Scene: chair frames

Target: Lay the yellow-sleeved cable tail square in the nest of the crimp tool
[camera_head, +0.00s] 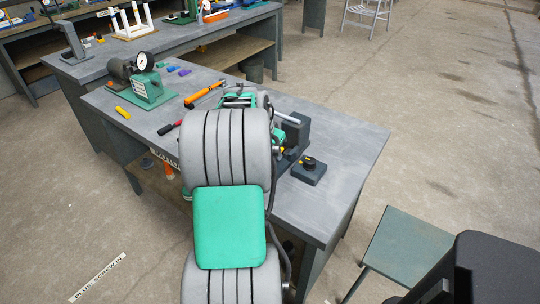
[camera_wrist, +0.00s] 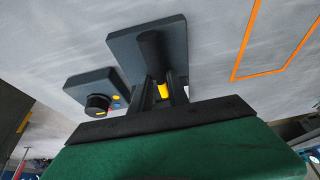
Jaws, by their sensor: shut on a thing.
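In the wrist view my gripper (camera_wrist: 163,88) has its dark fingers closed around a small yellow piece (camera_wrist: 163,91), which looks like the yellow sleeve of the cable tail. Little of the cable itself can be told apart. Just beyond the fingertips is a dark grey fixture (camera_wrist: 125,45) with a black rounded part on it, probably the crimp tool; its nest is not clearly visible. In the head view a dark upright block (camera_head: 297,128) stands on the bench beside my arm, which hides the fingertips. I cannot tell whether the sleeve touches the fixture.
A small dark box with a black knob (camera_head: 309,171) stands near the fixture. An orange outline (camera_wrist: 238,78) marks the bench in the wrist view. A green dial gauge stand (camera_head: 150,88) and an orange-handled tool (camera_head: 203,95) lie farther back. The bench's right end (camera_head: 345,150) is clear.

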